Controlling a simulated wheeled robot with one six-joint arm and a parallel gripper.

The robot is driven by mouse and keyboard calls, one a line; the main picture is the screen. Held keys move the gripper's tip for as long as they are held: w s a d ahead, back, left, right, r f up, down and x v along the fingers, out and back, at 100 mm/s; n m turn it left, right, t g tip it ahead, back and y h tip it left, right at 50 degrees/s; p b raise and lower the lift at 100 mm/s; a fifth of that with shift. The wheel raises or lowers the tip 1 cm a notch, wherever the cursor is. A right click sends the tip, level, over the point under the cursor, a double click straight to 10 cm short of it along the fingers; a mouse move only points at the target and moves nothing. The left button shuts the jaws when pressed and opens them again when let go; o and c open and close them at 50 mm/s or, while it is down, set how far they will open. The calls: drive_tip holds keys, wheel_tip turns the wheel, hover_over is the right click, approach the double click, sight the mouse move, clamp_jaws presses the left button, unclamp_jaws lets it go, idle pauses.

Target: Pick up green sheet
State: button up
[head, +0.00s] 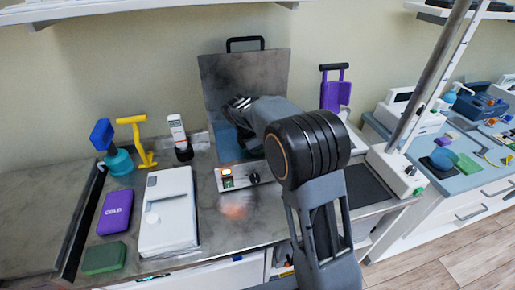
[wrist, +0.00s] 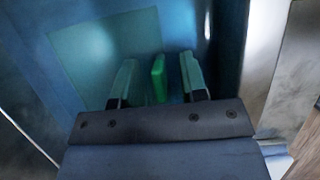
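In the wrist view a narrow bright green sheet (wrist: 158,80) stands edge-on between the two fingers of my gripper (wrist: 158,62). A gap shows on each side of it, so the fingers are apart and do not appear to touch it. The sheet's lower part is hidden behind the gripper body. The fingers reach into a blue-lit tank. In the head view my arm reaches into the metal tank (head: 225,142) with its lid (head: 225,75) raised; the sheet is hidden there, and the fingers cannot be made out.
The tank's control panel (head: 240,178) faces front. On the counter to the left are a white case (head: 168,225), a purple pack (head: 115,211), a green block (head: 104,258) and a yellow tool (head: 140,145). Tank walls stand close around my gripper.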

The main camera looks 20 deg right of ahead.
drive_tip(key=shift+c, duration=0.4)
clamp_jaws()
